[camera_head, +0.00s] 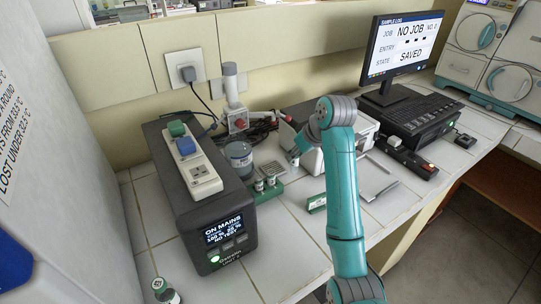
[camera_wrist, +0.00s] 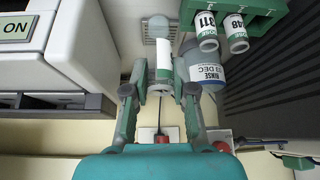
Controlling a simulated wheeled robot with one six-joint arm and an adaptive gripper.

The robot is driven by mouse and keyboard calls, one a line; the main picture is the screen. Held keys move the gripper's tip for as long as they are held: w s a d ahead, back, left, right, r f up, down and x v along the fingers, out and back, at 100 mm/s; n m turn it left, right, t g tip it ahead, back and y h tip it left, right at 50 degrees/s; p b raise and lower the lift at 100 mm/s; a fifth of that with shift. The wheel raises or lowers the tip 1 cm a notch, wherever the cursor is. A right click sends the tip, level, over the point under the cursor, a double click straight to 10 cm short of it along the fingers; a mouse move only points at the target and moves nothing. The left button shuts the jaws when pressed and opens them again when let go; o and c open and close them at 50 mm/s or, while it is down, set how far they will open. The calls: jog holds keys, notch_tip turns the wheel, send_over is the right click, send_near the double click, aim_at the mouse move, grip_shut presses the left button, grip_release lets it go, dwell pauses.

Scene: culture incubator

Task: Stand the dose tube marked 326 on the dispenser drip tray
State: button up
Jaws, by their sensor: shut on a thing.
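My gripper (camera_wrist: 161,88) is shut on a white tube with green bands (camera_wrist: 164,58), held between its two fingers. No number is readable on this tube.
A green rack (camera_wrist: 262,20) holds two tubes, one apparently marked 311 (camera_wrist: 206,32). A rinse bottle (camera_head: 239,158) stands left of the tray. A dark power unit (camera_head: 205,205) is in front.

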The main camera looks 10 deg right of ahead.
jog(key=w+a+f, duration=0.1)
jog(key=w, duration=0.1)
jog(key=w+a+f, duration=0.1)
jog(key=w, duration=0.2)
jog(key=w+a+f, duration=0.1)
jog(key=w+f, duration=0.1)
jog(key=shift+w+a, duration=0.15)
jog(key=shift+w+a+f, duration=0.4)
jog(key=shift+w+f, duration=0.4)
jog(key=shift+w, duration=0.05)
jog(key=shift+w+a+f, duration=0.1)
jog(key=shift+w+f, duration=0.2)
jog(key=shift+w, duration=0.05)
jog(key=shift+f, duration=0.15)
jog(key=o, duration=0.8)
jog(key=shift+s+r, duration=0.15)
jog(key=shift+r, duration=0.3)
jog(key=v, duration=1.1)
